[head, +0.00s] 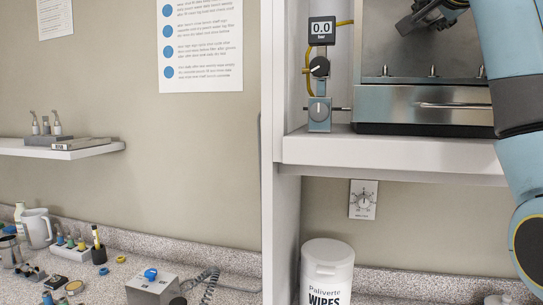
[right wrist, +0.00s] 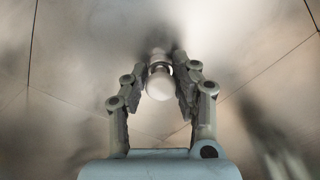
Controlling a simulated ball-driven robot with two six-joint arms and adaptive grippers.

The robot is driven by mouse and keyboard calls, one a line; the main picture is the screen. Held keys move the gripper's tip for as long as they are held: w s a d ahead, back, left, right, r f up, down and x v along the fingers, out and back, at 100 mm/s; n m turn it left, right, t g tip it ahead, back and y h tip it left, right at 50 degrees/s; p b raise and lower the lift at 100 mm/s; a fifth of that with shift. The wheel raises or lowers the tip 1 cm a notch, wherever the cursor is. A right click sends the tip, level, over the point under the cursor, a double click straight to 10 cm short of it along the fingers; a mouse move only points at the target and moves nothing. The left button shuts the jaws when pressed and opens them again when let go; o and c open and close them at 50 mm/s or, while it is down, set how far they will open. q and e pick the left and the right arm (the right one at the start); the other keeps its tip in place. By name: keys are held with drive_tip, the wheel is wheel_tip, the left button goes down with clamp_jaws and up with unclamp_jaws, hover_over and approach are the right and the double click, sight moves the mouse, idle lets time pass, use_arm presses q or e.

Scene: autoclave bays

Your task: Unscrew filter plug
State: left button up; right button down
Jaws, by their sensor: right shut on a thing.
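My right gripper (right wrist: 160,80) is closed around a small pale round knob, the likely filter plug (right wrist: 160,86), in the right wrist view. Its two fingers press on the knob from both sides. A narrower stem behind the knob meets a grey metal wall, blurred and in shadow. In the head view my right arm comes in at the right, in front of the steel autoclave chamber (head: 375,40). A dark gripper part shows at the top edge; its fingertips and the plug cannot be made out there. My left gripper is not in view.
The chamber sits on a white shelf (head: 390,152) beside a gauge (head: 322,30) reading 0.0 and a valve (head: 319,112). Several pegs line the chamber's lower edge. Below are a dial (head: 363,199) and a wipes tub (head: 327,272). Small items crowd the counter at left.

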drive_tip(key=n, duration=0.7)
drive_tip(key=shift+f, duration=0.15)
drive_tip(key=c, duration=1.2)
unclamp_jaws()
